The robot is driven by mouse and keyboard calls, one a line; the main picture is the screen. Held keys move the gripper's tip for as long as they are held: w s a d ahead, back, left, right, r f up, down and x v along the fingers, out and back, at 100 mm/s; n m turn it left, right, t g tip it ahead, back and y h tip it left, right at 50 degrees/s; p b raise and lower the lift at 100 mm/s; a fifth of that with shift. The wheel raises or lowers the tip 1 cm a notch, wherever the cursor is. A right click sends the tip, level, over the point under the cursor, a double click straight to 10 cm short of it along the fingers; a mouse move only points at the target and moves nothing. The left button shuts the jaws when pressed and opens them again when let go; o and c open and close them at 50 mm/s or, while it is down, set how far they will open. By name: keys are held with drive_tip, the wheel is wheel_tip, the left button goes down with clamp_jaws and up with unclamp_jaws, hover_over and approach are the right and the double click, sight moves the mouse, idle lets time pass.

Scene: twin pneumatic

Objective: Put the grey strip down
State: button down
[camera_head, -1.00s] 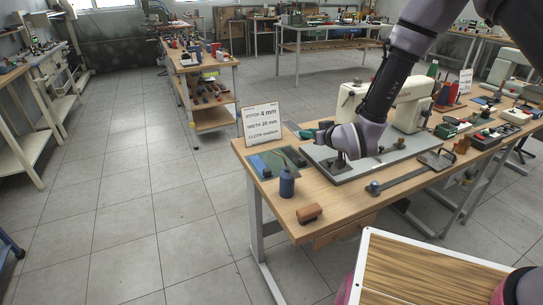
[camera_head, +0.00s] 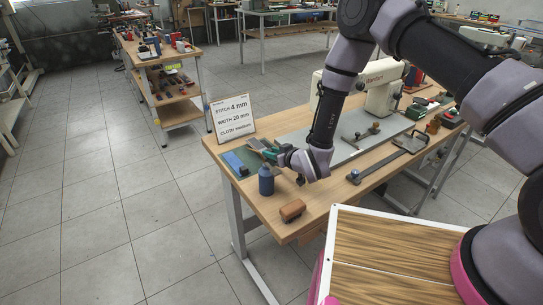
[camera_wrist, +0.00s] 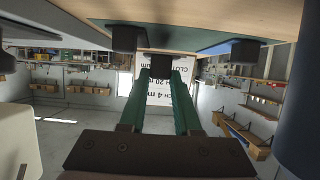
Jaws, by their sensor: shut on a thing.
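My gripper (camera_head: 268,150) is at the left end of the wooden workbench, low over the green mat (camera_head: 250,157) and just behind the blue bottle. In the wrist view its two teal fingers (camera_wrist: 160,78) are close together, shut on a small dark grey piece (camera_wrist: 160,65) at their tips, which I take to be the grey strip. Most of this piece is hidden by the fingers. I cannot tell whether it touches the mat. The bench surface (camera_wrist: 190,14) fills the top of the wrist view.
A blue bottle (camera_head: 266,181) stands close to my gripper, with a blue block (camera_head: 235,163) left of it. A white sign (camera_head: 232,117) stands behind the mat. A brown wooden block (camera_head: 292,210) lies near the front edge. The sewing machine (camera_head: 385,88) stands to the right.

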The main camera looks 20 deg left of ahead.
drive_tip(key=shift+f, duration=0.65)
drive_tip(key=shift+f, duration=0.1)
drive_tip(key=shift+f, duration=0.45)
drive_tip(key=c, duration=0.6)
unclamp_jaws()
